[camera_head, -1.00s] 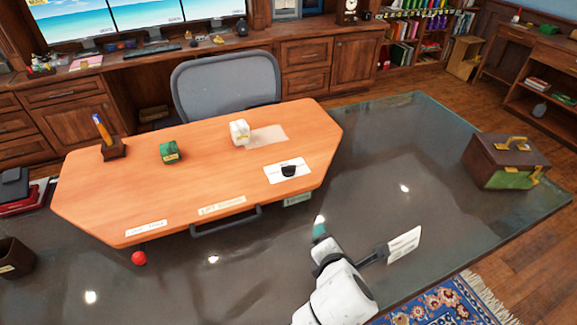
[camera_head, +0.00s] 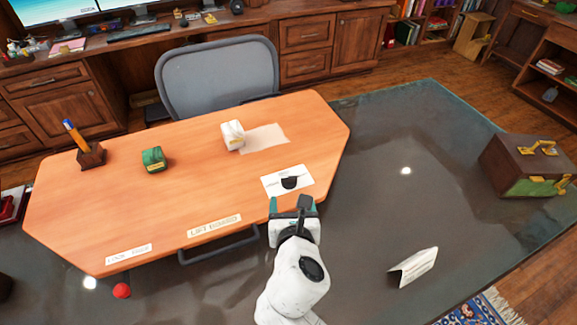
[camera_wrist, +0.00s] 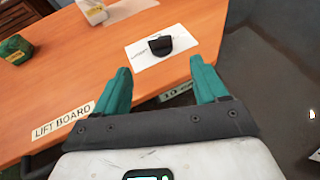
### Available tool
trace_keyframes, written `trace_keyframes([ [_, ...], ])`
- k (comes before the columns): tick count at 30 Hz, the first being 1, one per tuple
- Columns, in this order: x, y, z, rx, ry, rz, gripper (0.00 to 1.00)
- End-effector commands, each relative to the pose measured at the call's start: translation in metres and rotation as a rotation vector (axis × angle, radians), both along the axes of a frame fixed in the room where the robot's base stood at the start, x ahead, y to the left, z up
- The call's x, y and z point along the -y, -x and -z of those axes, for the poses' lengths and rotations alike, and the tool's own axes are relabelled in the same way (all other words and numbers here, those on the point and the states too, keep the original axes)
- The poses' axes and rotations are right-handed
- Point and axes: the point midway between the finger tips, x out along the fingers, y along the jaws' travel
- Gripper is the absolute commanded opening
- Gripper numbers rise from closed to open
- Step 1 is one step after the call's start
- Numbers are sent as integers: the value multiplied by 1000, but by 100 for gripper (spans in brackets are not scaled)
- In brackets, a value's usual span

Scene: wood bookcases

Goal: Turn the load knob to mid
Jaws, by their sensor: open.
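The load knob (camera_head: 290,182) is a black, roughly half-round piece on a white card near the right end of the orange board; the wrist view also shows it (camera_wrist: 160,45). The white card (camera_wrist: 185,39) has small markings that I cannot read. My gripper (camera_head: 293,204) is at the board's front edge, just in front of the card. In the wrist view its two green fingers (camera_wrist: 160,82) are spread wide, with the knob ahead between and beyond them. The gripper is open, empty and apart from the knob.
The orange board (camera_head: 190,187) carries a green block (camera_head: 153,160), a white block (camera_head: 232,135) and a pen holder (camera_head: 91,155). A handle (camera_head: 220,248) juts from its front. A folded white card (camera_head: 414,267) and a brown box (camera_head: 525,165) stand on the dark table.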

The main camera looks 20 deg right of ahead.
Motion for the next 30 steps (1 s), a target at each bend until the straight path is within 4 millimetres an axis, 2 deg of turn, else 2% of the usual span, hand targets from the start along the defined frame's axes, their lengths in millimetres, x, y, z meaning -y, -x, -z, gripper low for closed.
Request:
trace_keyframes([
  [5,2,-9,3,0,5,-3,72],
  [15,21,-60,26,0,2,0,72],
  [21,30,-83,37,0,2,0,72],
  [30,34,-94,41,0,2,-2,72],
])
